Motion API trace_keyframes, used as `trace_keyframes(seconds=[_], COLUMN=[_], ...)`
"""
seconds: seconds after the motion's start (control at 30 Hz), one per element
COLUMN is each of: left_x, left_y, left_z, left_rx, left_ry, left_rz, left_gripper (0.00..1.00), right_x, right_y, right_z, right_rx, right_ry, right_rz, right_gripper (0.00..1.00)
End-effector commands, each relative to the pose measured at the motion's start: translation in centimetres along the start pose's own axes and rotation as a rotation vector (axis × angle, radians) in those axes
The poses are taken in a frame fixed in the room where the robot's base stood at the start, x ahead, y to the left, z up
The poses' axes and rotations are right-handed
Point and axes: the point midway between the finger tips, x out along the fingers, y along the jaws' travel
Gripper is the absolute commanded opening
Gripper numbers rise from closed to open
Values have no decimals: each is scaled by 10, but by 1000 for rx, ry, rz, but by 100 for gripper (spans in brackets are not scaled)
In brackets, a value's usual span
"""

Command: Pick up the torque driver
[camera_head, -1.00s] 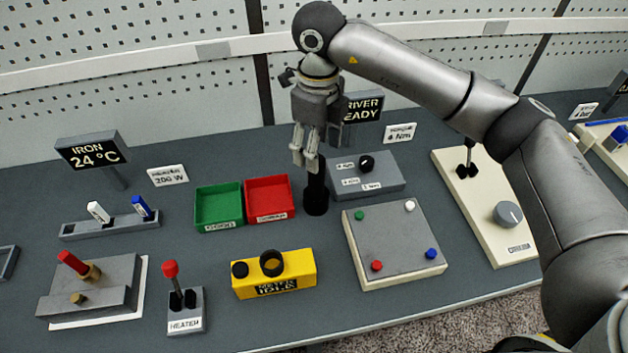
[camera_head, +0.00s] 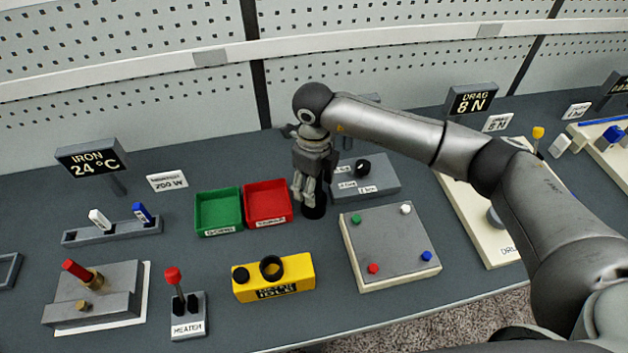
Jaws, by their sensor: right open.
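The torque driver appears to be the upright black cylinder (camera_head: 315,208) just right of the red tray. Only its lower part shows, because my right gripper hides the upper part. My right gripper (camera_head: 304,200) points down, with its fingers at the driver's upper part. The fingers are open. I cannot tell whether they touch the driver or stand just in front of it. My left gripper is not in view.
A grey box with a black knob (camera_head: 362,168) stands close behind on the right. The red tray (camera_head: 267,204) and green tray (camera_head: 218,212) are on the left. A yellow meter (camera_head: 300,270) and a plate with coloured pegs (camera_head: 390,240) stand in front.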

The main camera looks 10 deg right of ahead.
Motion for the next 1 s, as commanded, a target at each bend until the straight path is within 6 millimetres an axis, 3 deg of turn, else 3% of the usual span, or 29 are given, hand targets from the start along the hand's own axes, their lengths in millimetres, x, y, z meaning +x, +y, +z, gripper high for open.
trace_keyframes(seconds=[0.3, 0.7, 1.0], left_x=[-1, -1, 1], left_y=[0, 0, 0], left_z=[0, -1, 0], left_rx=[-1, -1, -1], left_ry=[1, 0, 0], left_rz=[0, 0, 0], left_gripper=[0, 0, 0], right_x=[5, 5, -1], right_y=[0, 0, -1], right_z=[0, 0, 1], right_rx=[0, 0, 0], right_ry=[-1, -1, -5], right_rz=[0, 0, -2], right_gripper=[56, 4, 3])
